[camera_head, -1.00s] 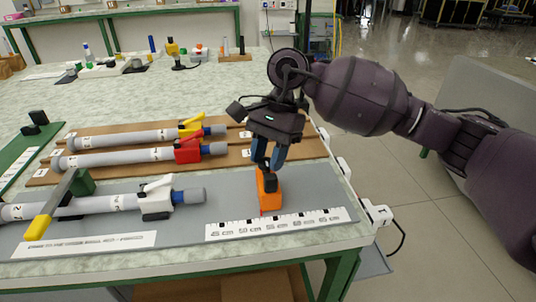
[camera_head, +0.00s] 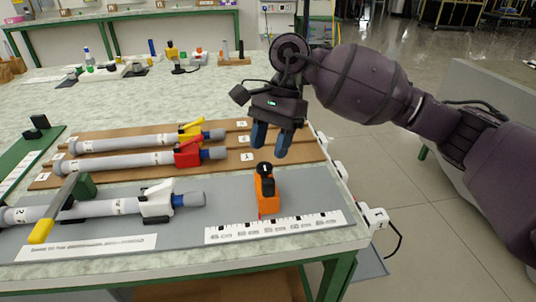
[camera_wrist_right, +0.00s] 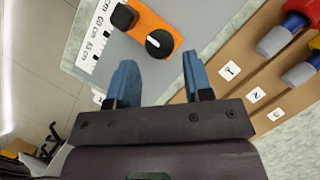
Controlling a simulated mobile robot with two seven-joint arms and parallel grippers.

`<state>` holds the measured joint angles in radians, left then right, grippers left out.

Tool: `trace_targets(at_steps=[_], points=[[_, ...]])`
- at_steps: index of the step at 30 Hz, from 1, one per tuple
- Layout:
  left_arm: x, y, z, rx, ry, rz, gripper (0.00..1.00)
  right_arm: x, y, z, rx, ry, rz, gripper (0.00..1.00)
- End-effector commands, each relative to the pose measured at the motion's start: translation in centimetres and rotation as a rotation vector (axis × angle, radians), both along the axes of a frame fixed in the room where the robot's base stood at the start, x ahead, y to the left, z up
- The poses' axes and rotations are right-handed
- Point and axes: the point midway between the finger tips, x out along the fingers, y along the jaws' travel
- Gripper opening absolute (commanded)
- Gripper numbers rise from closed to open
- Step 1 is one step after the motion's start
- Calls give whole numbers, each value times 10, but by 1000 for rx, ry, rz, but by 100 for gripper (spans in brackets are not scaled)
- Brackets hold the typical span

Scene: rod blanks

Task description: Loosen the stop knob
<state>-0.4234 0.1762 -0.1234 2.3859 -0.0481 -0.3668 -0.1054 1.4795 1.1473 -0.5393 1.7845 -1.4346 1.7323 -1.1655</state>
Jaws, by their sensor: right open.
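The orange stop block (camera_head: 267,195) stands on the grey mat beside the printed scale. Its black stop knob (camera_head: 264,169) is on top. In the right wrist view the round knob (camera_wrist_right: 159,43) shows a white line across its face, and a second black part (camera_wrist_right: 124,17) sits farther along the orange block. My right gripper (camera_head: 268,153) is open and empty, above and just behind the knob, with its blue fingers apart. In the wrist view the fingertips (camera_wrist_right: 159,70) lie just short of the knob, with nothing between them. My left gripper is not in view.
A grey rod (camera_head: 103,208) with a white clamp (camera_head: 157,202) lies left of the stop, under a green and yellow lever (camera_head: 62,205). Two more rods with yellow (camera_head: 191,130) and red (camera_head: 188,152) clamps lie on brown boards behind. The white scale strip (camera_head: 275,227) runs in front.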

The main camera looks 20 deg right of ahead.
Motion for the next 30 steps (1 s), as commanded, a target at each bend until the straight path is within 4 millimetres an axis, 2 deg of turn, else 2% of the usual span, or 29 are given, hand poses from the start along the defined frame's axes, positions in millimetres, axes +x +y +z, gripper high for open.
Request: trace_targets(at_steps=[1,3,7,12,30], points=[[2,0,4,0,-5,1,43,2,-4,17,0,-10,0,46],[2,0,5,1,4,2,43,5,-8,28,0,-9,-2,46],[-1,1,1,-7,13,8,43,8,-15,47,0,-7,-1,46],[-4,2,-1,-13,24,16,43,12,-21,60,-1,-3,0,46],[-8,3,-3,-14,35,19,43,13,-23,64,0,1,0,46]])
